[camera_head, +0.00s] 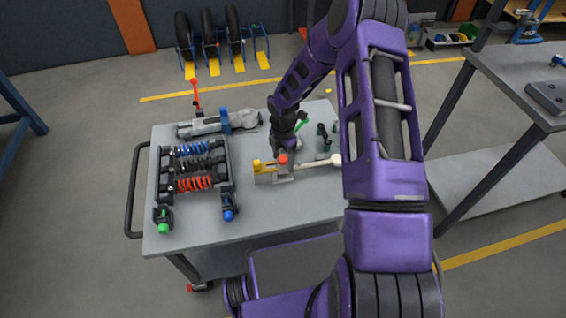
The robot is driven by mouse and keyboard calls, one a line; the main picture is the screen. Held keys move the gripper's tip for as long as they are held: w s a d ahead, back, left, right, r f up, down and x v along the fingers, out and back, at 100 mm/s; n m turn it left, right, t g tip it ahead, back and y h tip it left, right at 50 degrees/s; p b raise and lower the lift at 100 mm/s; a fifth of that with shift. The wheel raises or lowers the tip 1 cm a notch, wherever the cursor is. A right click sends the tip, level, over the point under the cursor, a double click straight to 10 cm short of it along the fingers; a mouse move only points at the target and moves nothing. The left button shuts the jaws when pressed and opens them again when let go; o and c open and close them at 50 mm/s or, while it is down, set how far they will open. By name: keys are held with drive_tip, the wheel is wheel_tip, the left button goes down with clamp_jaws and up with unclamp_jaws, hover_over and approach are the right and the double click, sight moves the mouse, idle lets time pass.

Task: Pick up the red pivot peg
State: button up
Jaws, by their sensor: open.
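A red-topped piece (282,159), which looks like the red pivot peg, stands upright in a small grey fixture (283,176) on the cart's top. Only its red head shows clearly. My gripper (290,149) reaches down from the purple arm, just behind and above the red head. Its jaws are open, but the fingers are small and dark. I cannot tell whether they touch the peg.
The grey cart (285,215) also holds a rack of blue, black and red springs (195,183), a blue-ended part (228,214), a green-ended part (163,228), a grey clamp-like tool (205,126) and a cream-ended rod (320,163). The front right top is clear.

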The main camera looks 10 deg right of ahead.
clamp_jaws()
idle(0.3)
drive_tip(key=shift+r, duration=0.1)
